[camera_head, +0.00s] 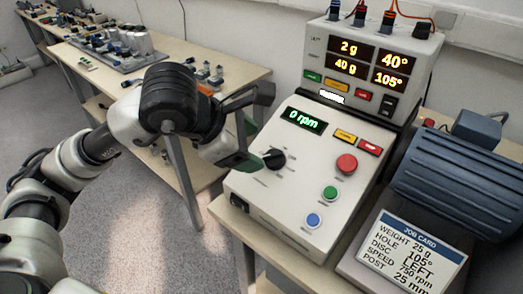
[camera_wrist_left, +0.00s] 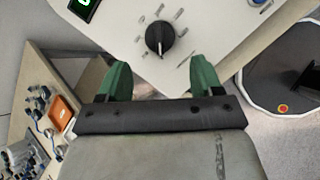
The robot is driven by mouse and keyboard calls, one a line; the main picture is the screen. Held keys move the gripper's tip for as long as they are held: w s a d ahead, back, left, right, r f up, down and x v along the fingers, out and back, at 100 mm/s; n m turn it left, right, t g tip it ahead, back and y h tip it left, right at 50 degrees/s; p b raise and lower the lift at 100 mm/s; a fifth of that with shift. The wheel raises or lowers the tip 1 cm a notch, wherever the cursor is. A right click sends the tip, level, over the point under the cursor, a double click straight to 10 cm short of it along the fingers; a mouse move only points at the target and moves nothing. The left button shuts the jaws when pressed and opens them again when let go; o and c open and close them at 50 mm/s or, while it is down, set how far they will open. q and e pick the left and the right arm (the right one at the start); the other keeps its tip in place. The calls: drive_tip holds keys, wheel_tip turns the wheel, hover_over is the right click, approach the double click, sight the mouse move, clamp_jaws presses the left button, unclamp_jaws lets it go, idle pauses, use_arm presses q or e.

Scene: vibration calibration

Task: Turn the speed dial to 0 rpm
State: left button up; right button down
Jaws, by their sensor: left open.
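The speed dial (camera_head: 274,158) is a black knob with a white pointer line on the sloped face of a pale control box (camera_head: 255,192). The green display (camera_head: 303,120) above it reads 0 rpm. The dial also shows in the left wrist view (camera_wrist_left: 160,38), ringed by printed marks. My left gripper (camera_head: 250,145) is beside the dial, on its left in the head view. In the left wrist view its green fingers (camera_wrist_left: 160,76) are spread apart, with nothing between them. The dial lies beyond the fingertips and apart from them. My right gripper is out of view.
A red button (camera_head: 346,164), a green button (camera_head: 330,193) and a blue button (camera_head: 313,220) sit right of the dial. A readout unit (camera_head: 375,65) stands behind. A job card (camera_head: 412,252) and a dark blue motor (camera_head: 462,180) are at right. A cluttered bench (camera_head: 185,55) stands behind left.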

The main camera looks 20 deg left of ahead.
use_arm(q)
drive_tip(key=v, duration=0.5)
drive_tip(key=shift+s+a+r, duration=0.1)
drive_tip(key=shift+s+r, duration=0.05)
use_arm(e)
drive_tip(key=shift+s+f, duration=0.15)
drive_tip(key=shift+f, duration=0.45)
